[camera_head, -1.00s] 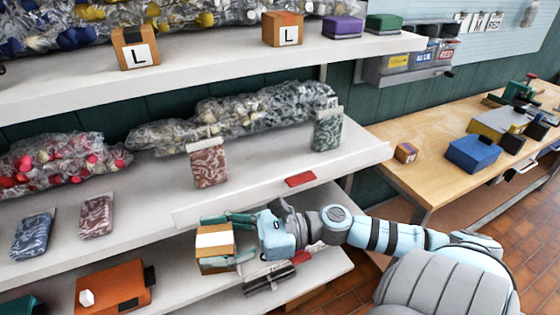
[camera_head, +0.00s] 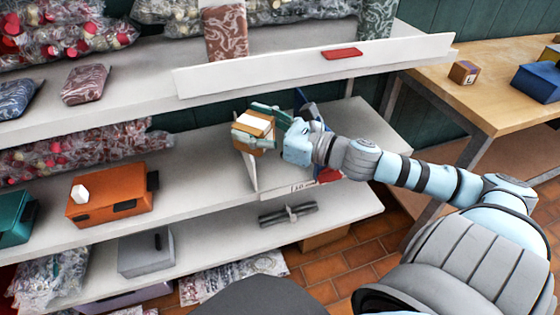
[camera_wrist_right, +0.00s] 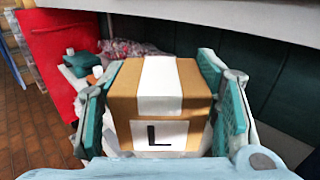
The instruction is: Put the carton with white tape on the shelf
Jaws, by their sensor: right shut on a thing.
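The carton with white tape (camera_head: 257,125) is a brown box with a white strip across its top. In the right wrist view it fills the middle (camera_wrist_right: 190,82), with an "L" label on the near face. My right gripper (camera_head: 252,130) is shut on it, one finger on each side. The shelf is a grey-white rack; the carton is over the right part of a lower board (camera_head: 365,125), below the board with the raised front lip. I cannot tell whether it touches the board. My left gripper is not in view.
A white upright divider (camera_head: 250,172) stands close below the carton. An orange box (camera_head: 110,193) lies to the left on the same board, with free space between. A board overhead (camera_head: 320,62) carries patterned packets and a red tag (camera_head: 342,53). A wooden bench (camera_head: 500,92) stands right.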

